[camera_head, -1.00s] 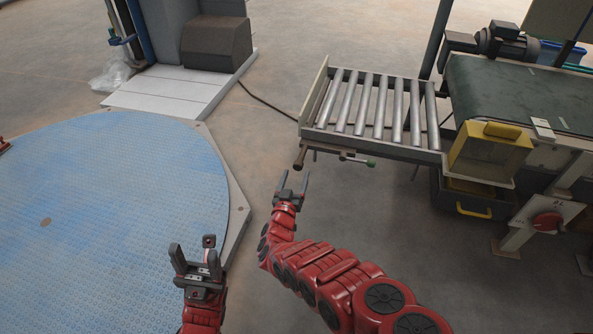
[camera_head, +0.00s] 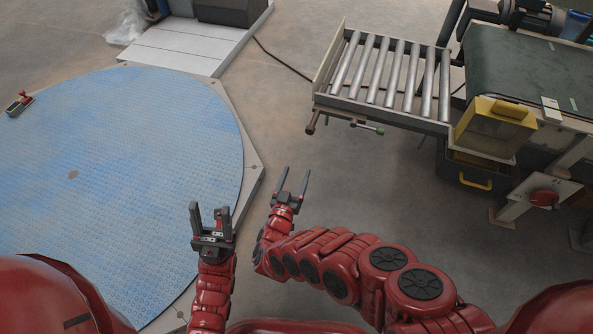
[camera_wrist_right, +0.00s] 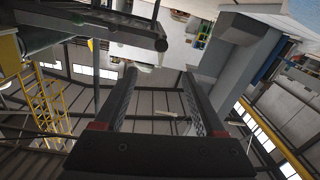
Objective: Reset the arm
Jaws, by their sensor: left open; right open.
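My left gripper (camera_head: 210,218) is open and empty in the head view, over the right edge of the blue round platform, with its fingers pointing up the picture. My right gripper (camera_head: 290,184) is open and empty to its right, over the bare floor between the platform and the roller conveyor. My right arm (camera_head: 345,262) is bent and reaches in from the lower right. In the right wrist view the two dark fingers of the right gripper (camera_wrist_right: 158,85) stand apart with nothing between them.
The blue round platform (camera_head: 120,170) fills the left. The roller conveyor (camera_head: 385,75) stands ahead on the right, its green-tipped handle (camera_head: 370,127) sticking out. A green belt (camera_head: 525,75), a yellow box (camera_head: 495,128) and a red switch (camera_head: 543,200) are further right. Grey floor lies between.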

